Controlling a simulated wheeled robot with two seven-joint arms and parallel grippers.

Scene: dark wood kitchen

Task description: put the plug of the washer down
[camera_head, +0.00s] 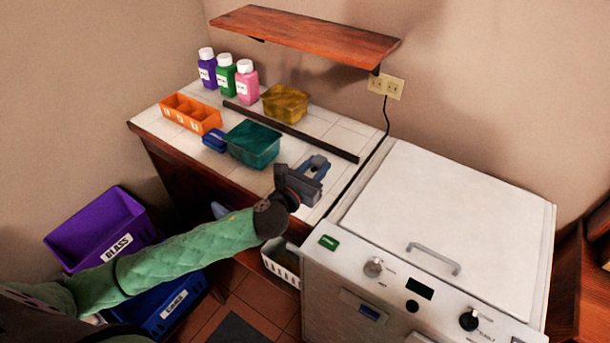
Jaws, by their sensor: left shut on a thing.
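My left arm comes in from the left, and my left gripper (316,164) is over the right part of the tiled counter. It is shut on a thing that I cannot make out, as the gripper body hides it. The white washer (450,220) stands right of the counter. A dark cord (387,118) hangs from the lower edge of the wall outlet (386,87) and runs down behind the washer. I cannot make out the plug itself. My right gripper is not in view.
The counter (315,120) holds a teal bin (253,145), a yellow bin (286,103), an orange divided tray (190,113), a blue item (214,141), a dark bar (290,131) and bottles (226,76). A wooden shelf (305,33) juts out above. The washer lid is clear.

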